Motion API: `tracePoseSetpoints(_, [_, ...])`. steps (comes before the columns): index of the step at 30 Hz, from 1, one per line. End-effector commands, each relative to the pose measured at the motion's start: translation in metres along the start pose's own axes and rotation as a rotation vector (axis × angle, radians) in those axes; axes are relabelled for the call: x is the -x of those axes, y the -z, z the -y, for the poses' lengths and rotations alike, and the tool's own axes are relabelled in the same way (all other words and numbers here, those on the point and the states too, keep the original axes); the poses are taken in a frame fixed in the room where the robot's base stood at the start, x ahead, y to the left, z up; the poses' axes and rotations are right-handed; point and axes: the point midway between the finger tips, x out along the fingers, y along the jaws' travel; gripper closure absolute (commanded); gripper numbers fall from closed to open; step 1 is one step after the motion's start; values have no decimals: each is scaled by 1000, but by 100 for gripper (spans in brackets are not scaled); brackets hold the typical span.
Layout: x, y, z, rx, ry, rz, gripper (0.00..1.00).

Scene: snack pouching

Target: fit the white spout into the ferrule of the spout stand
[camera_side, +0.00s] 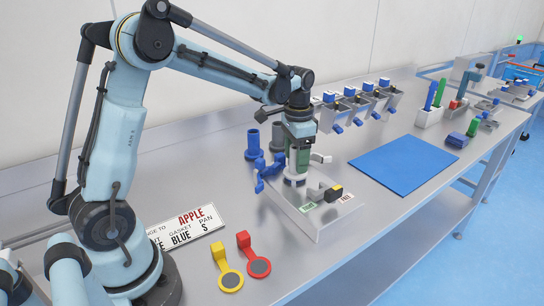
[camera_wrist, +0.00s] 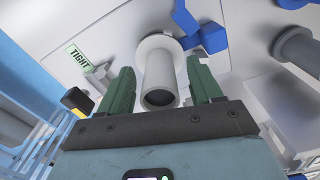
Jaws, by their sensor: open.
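The white spout (camera_wrist: 160,75) shows in the wrist view as a pale tube with a round flange, its open end facing the camera. It stands at the spout stand (camera_side: 318,220), with its flange low at the stand's top; the ferrule is hidden, so I cannot tell how deep it sits. My gripper (camera_wrist: 160,88) has its green fingers open on either side of the tube, with small gaps showing. In the side view my gripper (camera_side: 298,170) points down over the stand and hides most of the white spout (camera_side: 291,181). A blue clamp handle (camera_side: 268,174) is beside it.
A blue spout (camera_side: 254,146) and a grey spout (camera_side: 279,136) stand behind the stand. A black-and-yellow part (camera_side: 333,193) sits on the stand's front right. A sign (camera_side: 186,227), red and yellow tags (camera_side: 243,266) lie in front. The blue mat (camera_side: 404,163) is bare.

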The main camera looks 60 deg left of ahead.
Motion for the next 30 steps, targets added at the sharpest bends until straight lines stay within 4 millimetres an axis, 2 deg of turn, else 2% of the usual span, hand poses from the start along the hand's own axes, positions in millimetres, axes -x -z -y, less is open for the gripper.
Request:
tracePoseSetpoints(15, [88, 0, 0, 0, 0, 0, 36])
tracePoseSetpoints(21, [106, 0, 0, 0, 0, 0, 36])
tracePoseSetpoints(30, [112, 0, 0, 0, 0, 0, 36])
